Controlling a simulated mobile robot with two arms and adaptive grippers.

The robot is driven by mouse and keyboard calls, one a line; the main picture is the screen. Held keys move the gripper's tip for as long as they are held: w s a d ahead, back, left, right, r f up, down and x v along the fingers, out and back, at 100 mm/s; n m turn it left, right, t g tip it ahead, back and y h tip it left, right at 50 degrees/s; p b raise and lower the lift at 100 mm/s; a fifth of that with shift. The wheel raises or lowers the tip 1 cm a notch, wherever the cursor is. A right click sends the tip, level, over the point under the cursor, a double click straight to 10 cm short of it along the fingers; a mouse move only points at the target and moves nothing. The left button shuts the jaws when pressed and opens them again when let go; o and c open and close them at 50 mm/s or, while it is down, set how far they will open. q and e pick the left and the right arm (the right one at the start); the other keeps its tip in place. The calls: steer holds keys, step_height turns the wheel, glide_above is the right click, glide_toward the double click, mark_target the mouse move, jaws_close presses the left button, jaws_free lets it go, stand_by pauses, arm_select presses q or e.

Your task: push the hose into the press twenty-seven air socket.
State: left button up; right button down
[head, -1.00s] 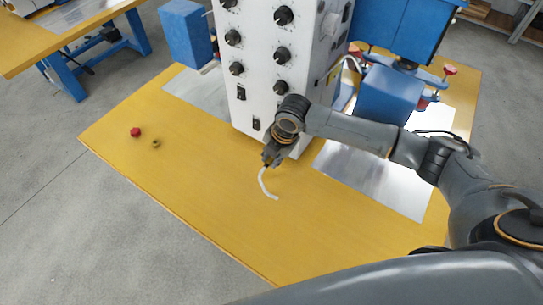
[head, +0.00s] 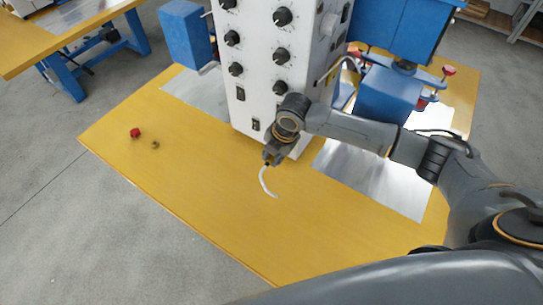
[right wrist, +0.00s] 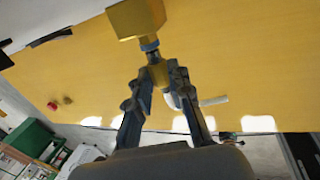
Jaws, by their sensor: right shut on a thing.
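The white hose (head: 266,184) hangs in a curve from my right gripper (head: 269,158), in front of the white press control box (head: 265,75). In the right wrist view the gripper (right wrist: 161,73) is shut on the hose's brass-coloured end piece, and the white hose (right wrist: 214,101) shows behind the right finger. A gold block (right wrist: 136,18) with a blue ring (right wrist: 150,46) lies straight ahead of the fingertips, in line with the held end. The ring and the held end look close or touching; I cannot tell whether the end is inside. My left gripper is not in view.
A red knob-like piece (head: 135,132) and a small brass piece (head: 156,145) lie on the yellow table (head: 200,185) at the left. A metal plate (head: 375,180) lies right of the control box. The front of the table is clear.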

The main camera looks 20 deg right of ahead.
steer(key=shift+w+d+r, duration=0.1)
steer(key=shift+w+d, duration=0.05)
steer(key=shift+d, duration=0.05)
steer(key=c, duration=1.1)
jaws_free()
steer(key=shift+d, duration=0.1)
steer(key=shift+c, duration=0.2)
steer(key=v, duration=0.8)
